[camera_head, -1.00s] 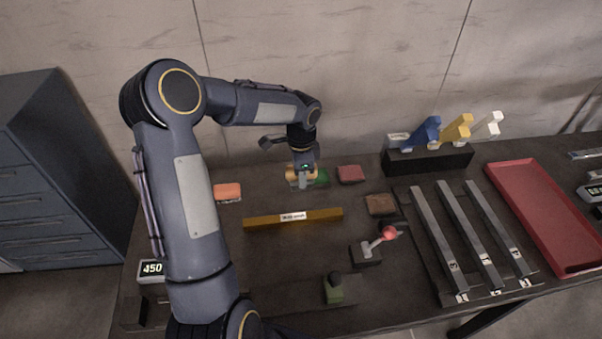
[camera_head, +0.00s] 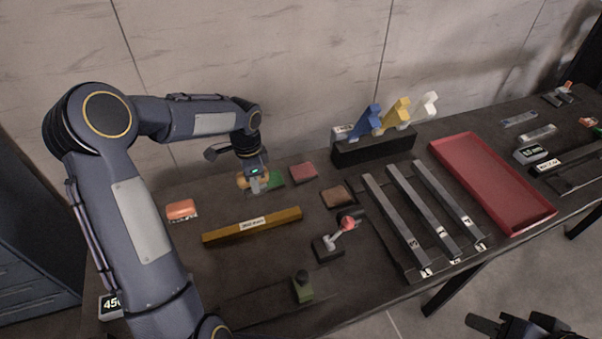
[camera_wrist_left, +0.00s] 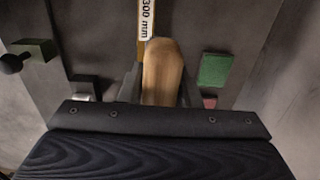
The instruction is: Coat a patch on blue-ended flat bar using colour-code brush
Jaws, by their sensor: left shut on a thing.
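My left gripper (camera_head: 258,187) is shut on a tan wooden piece, low over the back of the table beside a green block. The piece shows in the left wrist view (camera_wrist_left: 163,72) with a rounded end between the fingers; whether it is a brush handle I cannot tell. Three grey flat bars (camera_head: 395,222) lie side by side on a dark rack (camera_head: 375,235), with numbered white labels near their front ends. I cannot make out a blue end on any. My right gripper (camera_head: 515,326) is partly in view at the bottom right, away from the table; its jaws are unclear.
A brass-coloured bar (camera_head: 252,226) labelled 300 mm lies in front of the left gripper. Green (camera_head: 277,178), red (camera_head: 303,172) and brown (camera_head: 337,197) blocks stand nearby. A black holder (camera_head: 374,147) carries blue, yellow and white pieces. A red tray (camera_head: 540,212) lies right.

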